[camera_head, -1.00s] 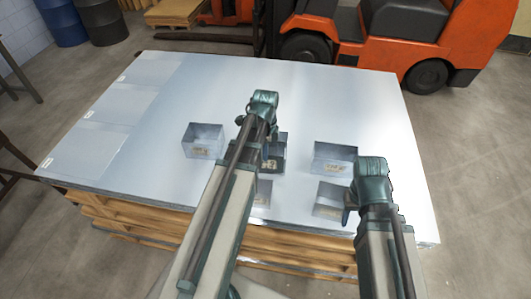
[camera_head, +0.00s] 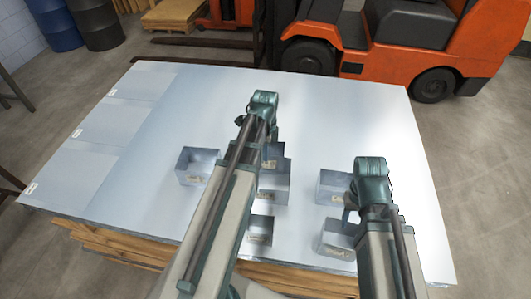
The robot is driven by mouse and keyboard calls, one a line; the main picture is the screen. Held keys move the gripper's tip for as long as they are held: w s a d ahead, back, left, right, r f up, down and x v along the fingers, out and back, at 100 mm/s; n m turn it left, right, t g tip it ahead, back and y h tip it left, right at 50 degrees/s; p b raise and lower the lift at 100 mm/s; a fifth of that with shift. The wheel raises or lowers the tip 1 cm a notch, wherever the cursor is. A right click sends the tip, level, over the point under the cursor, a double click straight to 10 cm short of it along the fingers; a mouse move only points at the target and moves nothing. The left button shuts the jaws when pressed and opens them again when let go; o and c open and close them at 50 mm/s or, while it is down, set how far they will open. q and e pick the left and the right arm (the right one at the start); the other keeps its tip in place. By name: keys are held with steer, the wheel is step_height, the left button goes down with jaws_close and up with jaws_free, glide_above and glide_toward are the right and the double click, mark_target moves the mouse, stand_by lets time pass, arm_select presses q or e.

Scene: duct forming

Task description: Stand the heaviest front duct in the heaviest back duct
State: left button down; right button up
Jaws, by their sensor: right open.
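My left gripper (camera_head: 263,120) is over the middle of the sheet stack, its fingers largely hidden behind my arm. A small grey duct (camera_head: 274,153) shows just below it and seems held. It overlaps the larger middle back duct (camera_head: 278,187); I cannot tell whether it is inside or above it. The other back ducts are the left one (camera_head: 198,164) and the right one (camera_head: 332,187). The front row shows a middle duct (camera_head: 260,231) and a right duct (camera_head: 335,239); both are partly covered by my arms. My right gripper (camera_head: 352,202) is open and empty beside the right ducts.
The ducts stand on a wide metal sheet stack (camera_head: 140,150) on wooden pallets (camera_head: 120,245). Pale labelled sheets lie along its left side. Its back half is clear. An orange forklift (camera_head: 455,45) stands behind, with dark drums (camera_head: 95,25) at the back left.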

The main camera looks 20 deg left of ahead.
mark_target(265, 169)
arm_select(q)
steer(key=shift+f+b, duration=4.55)
steer(key=shift+f, duration=0.15)
steer(key=c, duration=1)
jaws_free()
steer(key=shift+r, duration=0.1)
step_height(265, 169, up, 7)
steer(key=p, duration=0.7)
steer(key=shift+d, duration=0.1)
